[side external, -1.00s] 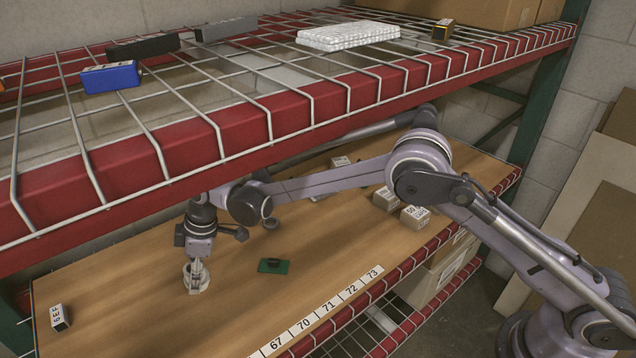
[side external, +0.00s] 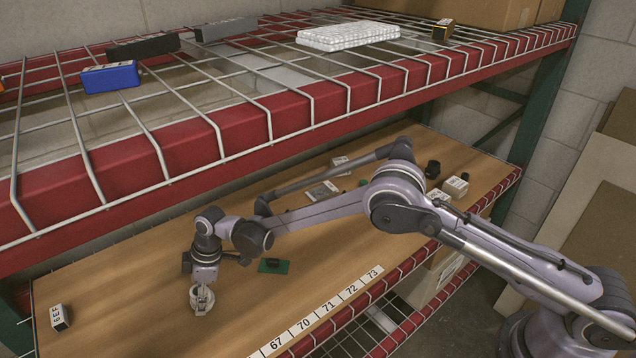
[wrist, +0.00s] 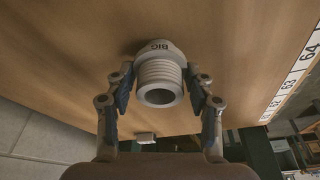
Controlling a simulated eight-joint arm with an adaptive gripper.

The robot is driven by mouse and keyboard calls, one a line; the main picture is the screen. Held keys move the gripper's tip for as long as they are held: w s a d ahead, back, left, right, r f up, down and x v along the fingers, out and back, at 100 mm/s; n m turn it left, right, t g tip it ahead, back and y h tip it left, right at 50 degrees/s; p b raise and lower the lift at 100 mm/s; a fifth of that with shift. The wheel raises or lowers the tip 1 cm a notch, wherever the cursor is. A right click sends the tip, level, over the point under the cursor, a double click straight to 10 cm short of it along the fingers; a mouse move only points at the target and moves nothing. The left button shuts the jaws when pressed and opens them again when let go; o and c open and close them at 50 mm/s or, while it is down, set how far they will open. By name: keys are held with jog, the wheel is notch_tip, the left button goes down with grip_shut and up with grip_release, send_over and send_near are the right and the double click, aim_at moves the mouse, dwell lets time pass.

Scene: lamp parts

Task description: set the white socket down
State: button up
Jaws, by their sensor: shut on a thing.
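The white socket (side external: 202,301) is a short, ring-like part at the left front of the wooden shelf board. In the wrist view the white socket (wrist: 160,72) shows a ribbed, threaded collar, a round open mouth facing the camera and dark lettering on its far side. My gripper (side external: 202,288) points down over it. In the wrist view the two fingers of my gripper (wrist: 161,82) press on its left and right sides, shut on it. The socket is at or very close to the board; I cannot tell whether it touches.
A green circuit board (side external: 273,266) lies right of the socket. A small labelled box (side external: 59,317) stands at the left. Number labels (side external: 318,312) run along the front edge. Boxes (side external: 455,187) stand at the back right. The wire shelf (side external: 240,125) hangs above. Board around the socket is clear.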

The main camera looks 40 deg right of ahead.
aim_at(212, 296)
jog(key=shift+f, duration=0.1)
jog(key=o, duration=1.2)
jog(key=shift+c, duration=0.2)
jog(key=shift+v, duration=3.9)
